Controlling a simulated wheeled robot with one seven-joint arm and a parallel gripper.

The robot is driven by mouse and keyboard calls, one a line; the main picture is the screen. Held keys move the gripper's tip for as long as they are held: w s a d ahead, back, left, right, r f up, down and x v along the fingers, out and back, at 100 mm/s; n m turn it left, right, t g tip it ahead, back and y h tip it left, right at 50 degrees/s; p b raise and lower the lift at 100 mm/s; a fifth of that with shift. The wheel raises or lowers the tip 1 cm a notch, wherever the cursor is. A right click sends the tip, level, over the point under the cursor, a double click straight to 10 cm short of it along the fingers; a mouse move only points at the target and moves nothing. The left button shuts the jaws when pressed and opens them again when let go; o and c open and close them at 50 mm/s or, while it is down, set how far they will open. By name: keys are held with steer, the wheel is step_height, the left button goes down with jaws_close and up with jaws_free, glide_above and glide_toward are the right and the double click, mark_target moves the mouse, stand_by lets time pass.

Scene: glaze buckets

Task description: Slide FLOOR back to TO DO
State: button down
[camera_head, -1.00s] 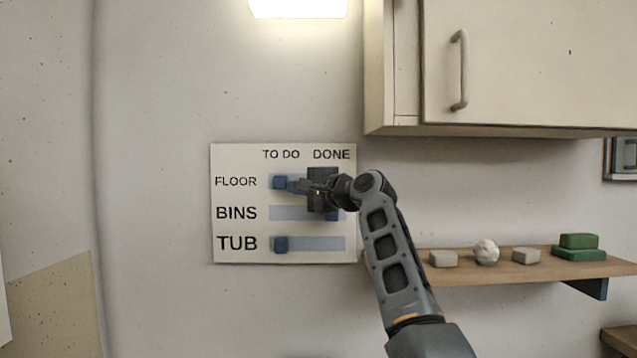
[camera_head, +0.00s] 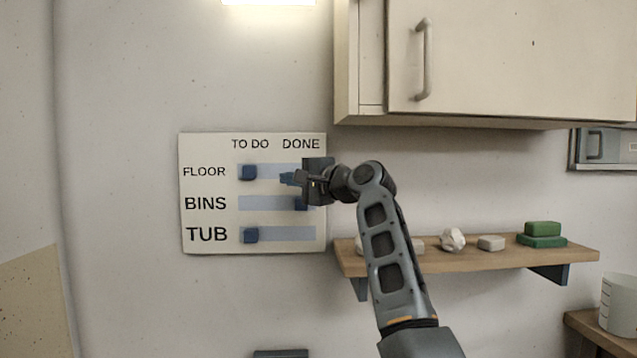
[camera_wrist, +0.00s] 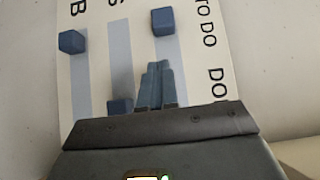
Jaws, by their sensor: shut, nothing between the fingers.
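The white board (camera_head: 220,247) hangs on the wall with rows FLOOR, BINS and TUB under the headings TO DO and DONE. The blue FLOOR slider (camera_head: 248,172) is at the left end of its track, under TO DO. It also shows in the wrist view (camera_wrist: 163,20). The BINS slider (camera_head: 301,203) is at the right, under DONE, and the TUB slider (camera_head: 251,235) is at the left, under TO DO. My gripper (camera_head: 284,179) is shut and empty, over the right part of the FLOOR track, apart from the FLOOR slider. In the wrist view its fingers (camera_wrist: 155,84) are together.
A cabinet (camera_head: 480,60) hangs above right. A wooden shelf (camera_head: 470,262) to the right, behind my arm, carries pale lumps (camera_head: 452,239) and green blocks (camera_head: 542,236). A white container (camera_head: 618,305) stands at the far right. The wall left of the board is clear.

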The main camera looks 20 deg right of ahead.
steer(key=b+v, duration=0.1)
steer(key=v, duration=0.6)
steer(key=shift+d, duration=0.25)
